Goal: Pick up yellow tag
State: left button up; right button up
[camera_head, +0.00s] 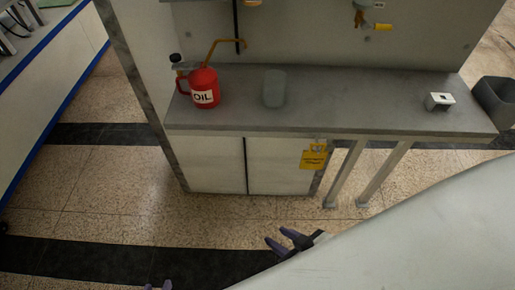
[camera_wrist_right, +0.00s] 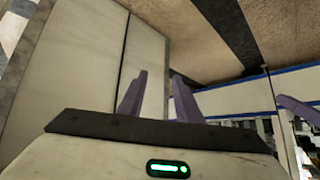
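The yellow tag (camera_head: 314,160) hangs below the front edge of the grey workbench, near the right end of the white cabinet, with dark printing on it. My right gripper (camera_head: 288,241) is open and empty over the floor, in front of and below the tag, apart from it. Its two purple fingers stand apart in the right wrist view (camera_wrist_right: 158,95), facing the cabinet panels; the tag does not show there. My left gripper (camera_head: 158,286) shows only its two separated fingertips at the bottom edge of the head view, with nothing seen between them.
A dark bin (camera_head: 497,98) stands at the right. Slanted legs (camera_head: 384,174) stand right of the tag. Floor before the cabinet (camera_head: 217,165) is clear.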

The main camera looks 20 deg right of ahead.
aim_at(311, 160)
jog(key=u, duration=0.65)
jog(key=k, duration=0.85)
jog(key=z, duration=0.95)
jog(key=i, duration=0.5)
jog(key=z, duration=0.05)
